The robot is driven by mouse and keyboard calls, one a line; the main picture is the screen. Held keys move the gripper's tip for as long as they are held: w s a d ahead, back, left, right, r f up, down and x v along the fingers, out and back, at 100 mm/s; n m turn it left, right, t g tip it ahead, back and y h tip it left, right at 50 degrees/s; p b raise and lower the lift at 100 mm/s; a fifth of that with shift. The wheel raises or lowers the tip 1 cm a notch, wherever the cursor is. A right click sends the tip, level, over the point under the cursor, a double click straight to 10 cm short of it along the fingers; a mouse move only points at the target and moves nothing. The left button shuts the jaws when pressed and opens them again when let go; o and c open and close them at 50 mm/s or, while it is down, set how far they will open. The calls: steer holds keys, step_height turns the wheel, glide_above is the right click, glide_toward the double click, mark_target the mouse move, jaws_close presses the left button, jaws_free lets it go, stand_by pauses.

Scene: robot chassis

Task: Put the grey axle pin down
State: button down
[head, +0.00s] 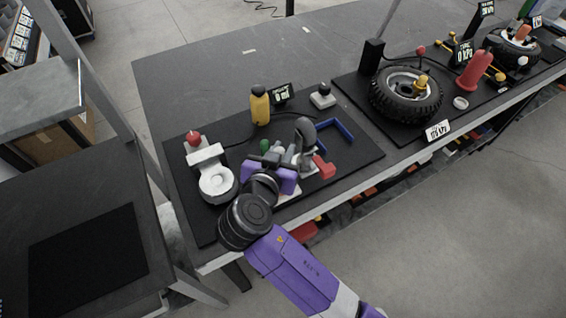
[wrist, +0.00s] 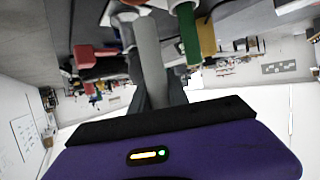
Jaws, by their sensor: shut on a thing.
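My gripper (head: 272,162) is over the near middle of the black work mat (head: 230,150), its purple body hiding part of the fixture there. In the wrist view, a grey rod that looks like the grey axle pin (wrist: 150,58) runs out from between the dark fingers. The gripper is shut on it. The pin cannot be made out clearly in the head view. Grey fixture parts with a dark round piece (head: 305,131) stand just beyond the gripper. Whether the pin touches them cannot be told.
A white part with a red knob (head: 193,138) stands left of my gripper. A yellow bottle (head: 260,105), a green part (wrist: 188,35), a blue bracket (head: 338,129) and a red block (head: 324,168) are close by. A wheel (head: 405,95) sits to the right.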

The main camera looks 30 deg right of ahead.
steer(key=shift+f, duration=2.85)
steer(key=shift+f, duration=0.2)
steer(key=c, duration=1.3)
jaws_free()
steer(key=shift+r, duration=0.1)
steer(key=shift+a+r, duration=0.1)
steer(key=shift+r, duration=0.1)
steer(key=b+v, duration=0.1)
steer(key=v, duration=1)
steer(key=shift+s+a+r, duration=0.15)
steer(key=shift+s+a, duration=0.1)
steer(key=shift+s, duration=0.05)
